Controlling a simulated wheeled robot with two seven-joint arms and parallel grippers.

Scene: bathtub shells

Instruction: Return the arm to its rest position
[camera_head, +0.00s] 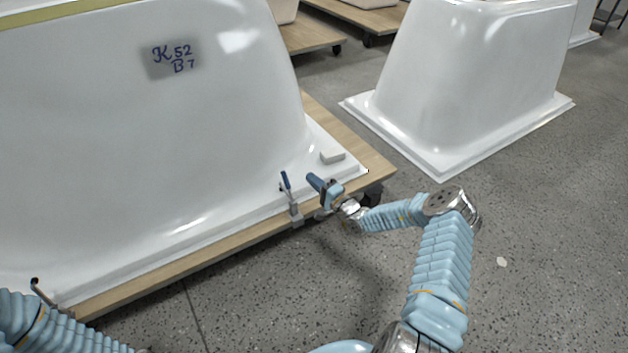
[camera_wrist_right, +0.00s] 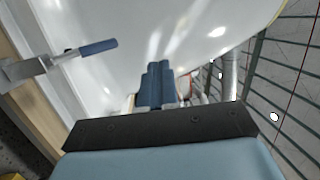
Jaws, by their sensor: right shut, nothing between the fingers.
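My right arm (camera_head: 442,255) reaches in from the lower right of the head view and bends toward the bathtub shell's corner. My right gripper (camera_head: 315,181) is shut and empty, just above the shell's rim. Its closed blue fingers show in the right wrist view (camera_wrist_right: 156,86). A toggle clamp (camera_head: 293,208) with a blue handle stands to its left at the board's edge, apart from it; its handle also shows in the right wrist view (camera_wrist_right: 98,47). Part of my left arm (camera_head: 40,325) shows at the lower left; its gripper is outside the frame.
The white bathtub shell (camera_head: 150,130) rests on a wheeled wooden board (camera_head: 345,150). A small white block (camera_head: 332,156) lies on its rim. Another clamp (camera_head: 42,292) is at lower left. A second shell (camera_head: 470,80) stands behind right. Grey floor (camera_head: 560,230) is open at right.

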